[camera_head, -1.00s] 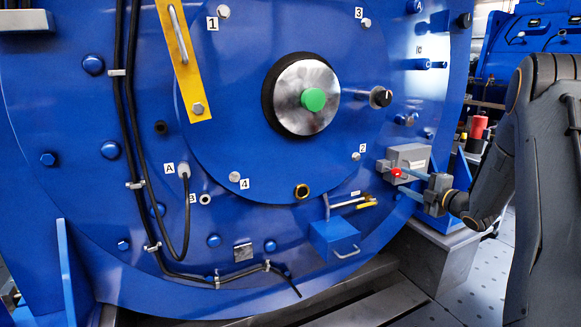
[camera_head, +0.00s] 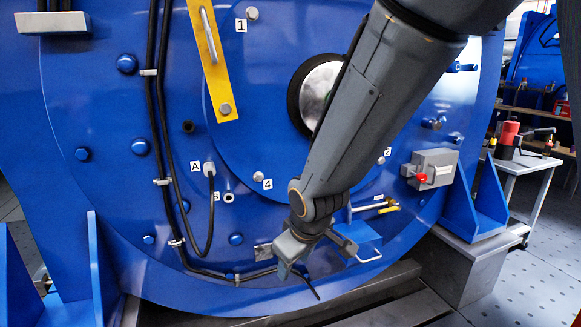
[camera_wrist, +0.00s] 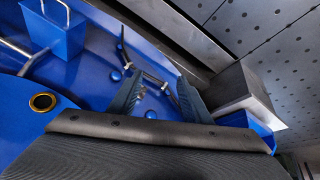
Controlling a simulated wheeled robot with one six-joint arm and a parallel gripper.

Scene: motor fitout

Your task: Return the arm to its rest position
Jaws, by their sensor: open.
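My arm (camera_head: 365,100) reaches down from the upper right across the blue motor end face (camera_head: 90,110). My gripper (camera_head: 318,266) hangs at its lower end, in front of the lower part of the face, left of and partly over the small blue box. The jaws are apart with nothing between them. In the wrist view the two fingers of my gripper (camera_wrist: 160,82) stand apart at the middle, with blue face and a cable behind them.
The grey box with a red knob (camera_head: 432,169) is right of my arm. A blue box with a handle (camera_head: 368,243) is close to my gripper. Black cables (camera_head: 160,110) run down the left. A bench (camera_head: 525,165) stands at the far right. My arm hides part of the round hub.

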